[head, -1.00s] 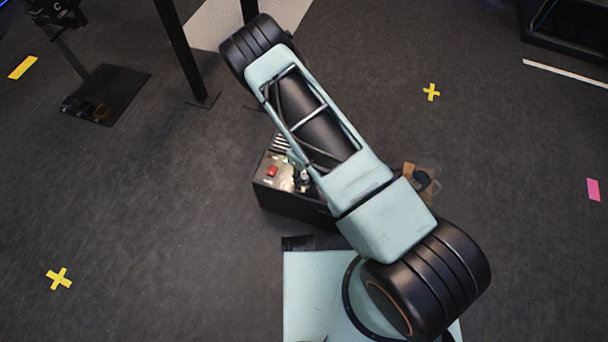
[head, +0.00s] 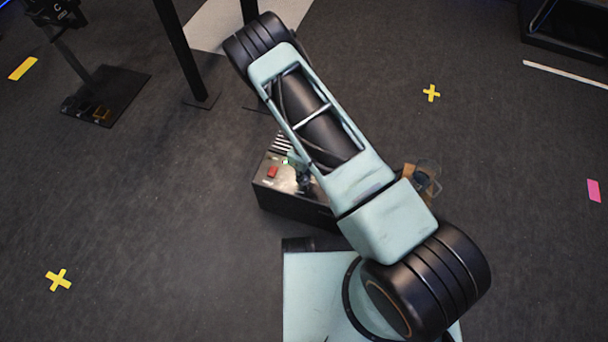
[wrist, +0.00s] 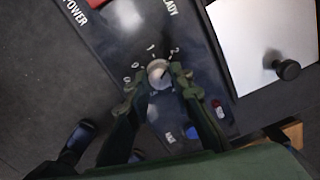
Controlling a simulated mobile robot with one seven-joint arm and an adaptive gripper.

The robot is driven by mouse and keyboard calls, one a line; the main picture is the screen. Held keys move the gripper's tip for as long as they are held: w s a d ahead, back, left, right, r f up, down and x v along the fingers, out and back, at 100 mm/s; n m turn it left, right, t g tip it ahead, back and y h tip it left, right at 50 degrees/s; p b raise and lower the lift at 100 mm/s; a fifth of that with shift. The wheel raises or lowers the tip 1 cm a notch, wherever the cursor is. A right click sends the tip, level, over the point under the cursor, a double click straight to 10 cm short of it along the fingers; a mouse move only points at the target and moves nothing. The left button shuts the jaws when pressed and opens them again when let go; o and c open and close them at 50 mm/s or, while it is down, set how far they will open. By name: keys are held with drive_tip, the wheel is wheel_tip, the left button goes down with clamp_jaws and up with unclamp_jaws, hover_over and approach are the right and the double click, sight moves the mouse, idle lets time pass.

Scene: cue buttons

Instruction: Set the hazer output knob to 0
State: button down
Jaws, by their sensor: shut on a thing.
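The hazer output knob (wrist: 157,72) is a small, pale round dial on the dark panel in the wrist view. Small digits, among them a 1 and a 2, stand in an arc beyond it. My gripper (wrist: 158,76) is shut on the knob, one dark green finger on each side. I cannot tell which digit the knob points to. In the head view the hazer (head: 292,208) is a black box on the floor with a lighter top. My gripper (head: 303,182) reaches down onto that top, largely hidden by my arm.
A red button (head: 272,172) sits on the box top, near the POWER label in the wrist view. A white plate with a black knob (wrist: 287,69) lies right of the panel. Black stand poles (head: 180,50) rise behind the box. Open floor lies left and right.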

drive_tip(key=n+b, duration=0.1)
drive_tip(key=n, duration=0.5)
drive_tip(key=shift+n, duration=0.3)
drive_tip(key=n+b, duration=0.1)
drive_tip(key=n, duration=0.5)
drive_tip(key=shift+n+b, duration=0.3)
drive_tip(key=shift+b, duration=0.05)
drive_tip(key=n, duration=0.3)
drive_tip(key=shift+n+b, duration=0.5)
drive_tip(key=shift+n, duration=1.7)
drive_tip(key=c, duration=1.7)
unclamp_jaws()
drive_tip(key=shift+r, duration=0.1)
